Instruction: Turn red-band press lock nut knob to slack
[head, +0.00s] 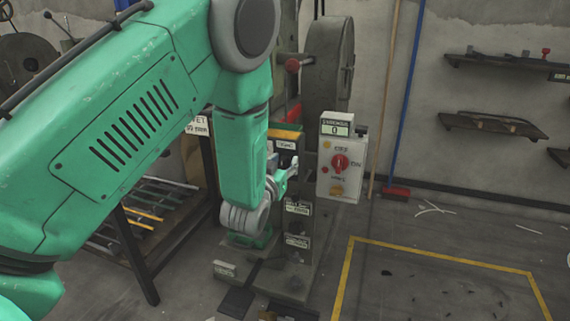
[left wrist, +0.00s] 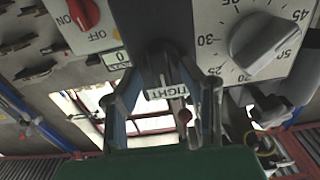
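My left arm reaches across the head view to the press, and my left gripper (head: 285,176) is at the press front, partly hidden by its own wrist. In the left wrist view, its two blue-and-dark fingers (left wrist: 163,72) lean inward on either side of a dark knob-like part (left wrist: 160,55). I cannot tell whether they touch it. A white label reading TIGHT (left wrist: 167,91), upside down, shows between the fingers. A red strip (head: 291,110) shows on the press behind my arm. My right gripper is out of view.
A control box (head: 340,168) with a red switch stands right of the press, under a small counter (head: 336,124). A numbered dial (left wrist: 262,45) is close to the fingers. A rack (head: 150,215) with rods stands left. Floor inside the yellow outline (head: 430,251) is mostly clear.

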